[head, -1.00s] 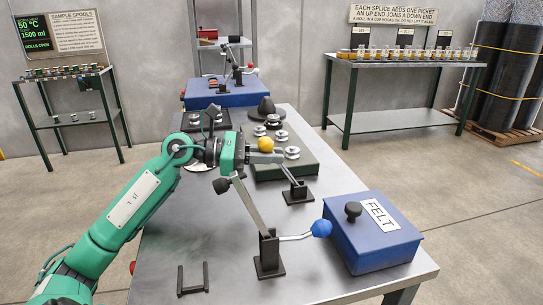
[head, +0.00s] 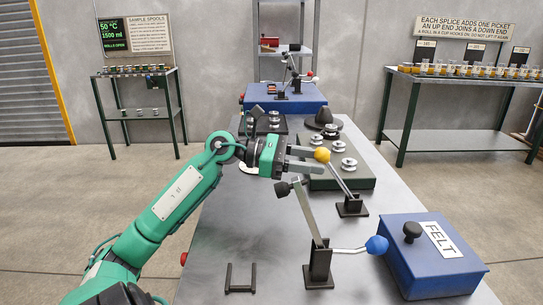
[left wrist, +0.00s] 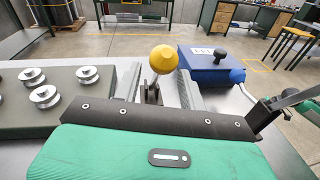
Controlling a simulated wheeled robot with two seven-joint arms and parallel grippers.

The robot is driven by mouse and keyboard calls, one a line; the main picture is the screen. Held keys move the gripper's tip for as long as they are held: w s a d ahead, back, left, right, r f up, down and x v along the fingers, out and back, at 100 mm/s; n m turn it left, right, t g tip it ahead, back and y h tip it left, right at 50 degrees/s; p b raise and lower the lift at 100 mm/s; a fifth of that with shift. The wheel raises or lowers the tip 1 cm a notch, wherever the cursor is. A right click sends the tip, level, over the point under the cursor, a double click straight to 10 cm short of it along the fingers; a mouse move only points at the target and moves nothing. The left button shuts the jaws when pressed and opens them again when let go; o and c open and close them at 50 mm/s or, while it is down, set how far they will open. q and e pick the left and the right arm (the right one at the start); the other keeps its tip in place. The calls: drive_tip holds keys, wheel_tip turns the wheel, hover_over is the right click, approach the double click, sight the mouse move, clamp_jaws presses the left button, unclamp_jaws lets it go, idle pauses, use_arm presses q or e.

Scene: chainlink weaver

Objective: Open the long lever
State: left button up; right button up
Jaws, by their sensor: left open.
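A lever with a yellow ball knob (head: 322,154) leans up and left from its dark stand (head: 352,207). My left gripper (head: 304,158) is open, its fingers pointing at the yellow ball. In the left wrist view the ball (left wrist: 164,58) shows between the tips of my left gripper (left wrist: 160,85); contact cannot be told. A second lever, a grey bar (head: 306,215) with a black end, tilts up left from a nearer stand (head: 318,268). A thin rod with a blue ball (head: 377,245) sticks out right from that stand. No label says which lever is long. My right gripper is out of view.
A blue box marked FELT (head: 435,262) stands at the front right. A dark green tray (head: 358,180) with several spools lies behind the yellow-ball lever. A small dark bracket (head: 240,288) sits at the front. The metal table (head: 235,230) is bare left of the nearer lever.

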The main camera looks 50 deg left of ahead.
use_arm(q)
drive_tip(key=v, duration=1)
drive_tip(key=shift+s+a+b, duration=0.2)
drive_tip(key=shift+b, duration=0.25)
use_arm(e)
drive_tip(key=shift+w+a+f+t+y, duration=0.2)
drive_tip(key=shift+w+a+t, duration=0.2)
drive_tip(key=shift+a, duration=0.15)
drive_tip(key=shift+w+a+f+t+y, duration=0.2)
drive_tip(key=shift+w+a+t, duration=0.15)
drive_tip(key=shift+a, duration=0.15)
use_arm(q)
drive_tip(key=shift+r, duration=0.15)
